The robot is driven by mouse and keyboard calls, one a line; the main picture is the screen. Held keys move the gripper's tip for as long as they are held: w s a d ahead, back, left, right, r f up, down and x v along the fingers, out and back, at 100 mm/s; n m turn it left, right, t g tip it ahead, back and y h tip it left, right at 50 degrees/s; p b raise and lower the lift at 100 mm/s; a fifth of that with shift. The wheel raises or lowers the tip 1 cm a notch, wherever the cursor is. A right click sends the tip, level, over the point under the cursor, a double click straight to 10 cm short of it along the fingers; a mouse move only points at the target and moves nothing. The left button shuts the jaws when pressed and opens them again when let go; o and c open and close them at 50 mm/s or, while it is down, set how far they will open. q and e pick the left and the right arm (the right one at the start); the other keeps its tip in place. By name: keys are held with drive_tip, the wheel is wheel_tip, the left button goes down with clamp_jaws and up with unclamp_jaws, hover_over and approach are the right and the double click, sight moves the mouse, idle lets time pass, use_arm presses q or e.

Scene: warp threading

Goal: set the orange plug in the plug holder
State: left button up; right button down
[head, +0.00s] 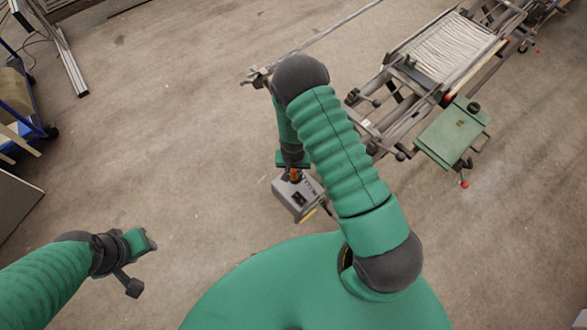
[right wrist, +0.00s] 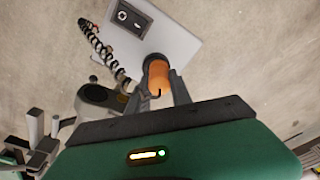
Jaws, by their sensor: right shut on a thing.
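The orange plug (right wrist: 157,76) is between the two fingers of my right gripper (right wrist: 168,90), which is shut on it. Its far end meets a dark round collar (right wrist: 154,59) at the edge of a grey box (right wrist: 178,42). I cannot tell whether the collar belongs to the plug or is the plug holder, nor how deep the plug sits. In the head view the plug (head: 294,175) shows just below my right gripper (head: 292,169), over the box's (head: 285,192) upper edge. My left gripper (head: 150,240) is at lower left, away from the box; its fingers are unclear.
A black coiled cable (right wrist: 97,42) runs beside the box, which has a black switch panel (right wrist: 130,18). A loom frame with pale threads (head: 449,47) and a green plate (head: 453,133) stand at upper right. Open floor (head: 170,150) lies left of the box.

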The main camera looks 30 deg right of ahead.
drive_tip(key=shift+d+r, duration=0.1)
drive_tip(key=shift+d, duration=0.05)
drive_tip(key=shift+d+r+p, duration=0.25)
drive_tip(key=shift+r+p, duration=0.2)
drive_tip(key=shift+r, duration=0.1)
drive_tip(key=shift+f+b, duration=0.3)
drive_tip(key=shift+b, duration=0.05)
idle(0.7)
drive_tip(key=shift+f+b, duration=0.3)
drive_tip(key=shift+f, duration=0.1)
drive_tip(key=shift+f+b, duration=0.55)
drive_tip(key=shift+f, duration=0.1)
idle(0.8)
idle(0.4)
drive_tip(key=c, duration=1.1)
unclamp_jaws()
